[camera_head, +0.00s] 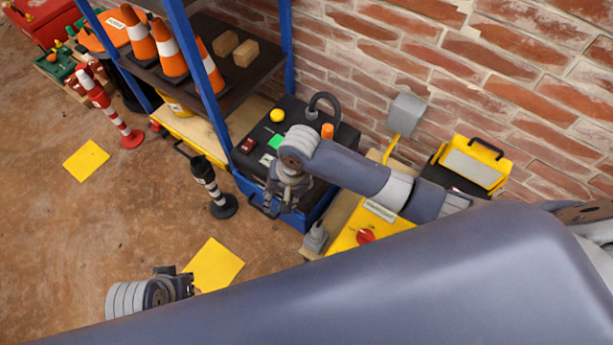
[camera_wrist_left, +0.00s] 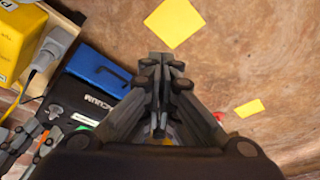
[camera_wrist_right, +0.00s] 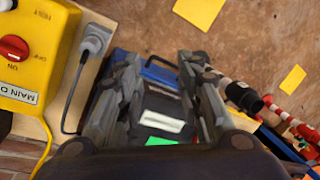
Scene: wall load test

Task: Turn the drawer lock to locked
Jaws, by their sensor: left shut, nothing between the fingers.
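The blue drawer unit (camera_head: 313,212) with a black top stands at the foot of the rack in the head view. Its blue front (camera_wrist_left: 97,68) with a dark handle shows in the left wrist view. I cannot make out the lock clearly; my right gripper and arm cover part of the unit. My right gripper (camera_head: 280,206) points down in front of the unit, fingers apart. In the right wrist view (camera_wrist_right: 165,85) a white label and the dark unit show between and beyond them. My left gripper (camera_head: 186,283) is shut and empty, low over the floor, apart from the unit.
A yellow switch box (camera_head: 345,239) with a red knob and a grey plug (camera_head: 316,237) are right of the unit. A black-and-white post (camera_head: 212,186) stands close on its left. The rack (camera_head: 215,85) holds cones and blocks.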

